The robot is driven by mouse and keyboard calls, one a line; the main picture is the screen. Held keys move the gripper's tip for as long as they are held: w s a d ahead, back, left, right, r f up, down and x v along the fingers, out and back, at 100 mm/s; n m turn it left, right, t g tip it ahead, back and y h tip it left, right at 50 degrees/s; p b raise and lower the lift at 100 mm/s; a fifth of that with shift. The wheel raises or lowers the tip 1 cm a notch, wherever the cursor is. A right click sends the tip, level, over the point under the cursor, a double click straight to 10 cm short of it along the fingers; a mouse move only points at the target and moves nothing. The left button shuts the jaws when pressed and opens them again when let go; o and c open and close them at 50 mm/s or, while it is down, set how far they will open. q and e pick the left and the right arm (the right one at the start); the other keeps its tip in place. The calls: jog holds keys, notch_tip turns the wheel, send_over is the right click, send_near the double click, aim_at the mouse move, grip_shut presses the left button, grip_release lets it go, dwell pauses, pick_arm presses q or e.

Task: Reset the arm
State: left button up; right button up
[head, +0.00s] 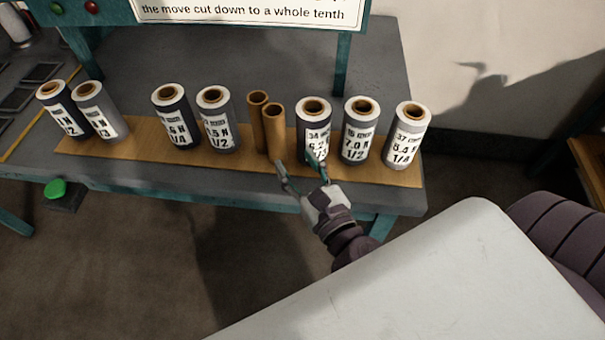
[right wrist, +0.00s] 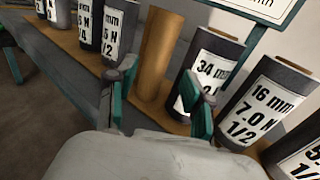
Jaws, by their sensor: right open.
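My right gripper (head: 296,165) is open and empty at the front of the bench. It is near the brown cardboard tubes (head: 274,130) and the dark 34 mm roll (head: 313,117), and one fingertip overlaps that roll's label. In the right wrist view the open fingers (right wrist: 160,92) frame a brown tube (right wrist: 158,55) beyond them; the 34 mm roll (right wrist: 212,62) is behind the right finger. I cannot tell whether a finger touches anything. My left gripper is out of view.
Several labelled rolls (head: 214,118) stand upright along a wooden strip (head: 246,158) on the grey bench (head: 275,70). A sign (head: 250,10) stands behind. A green button (head: 55,189) is at the lower left. The floor (head: 150,260) before the bench is clear.

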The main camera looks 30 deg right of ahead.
jog(key=shift+s, duration=1)
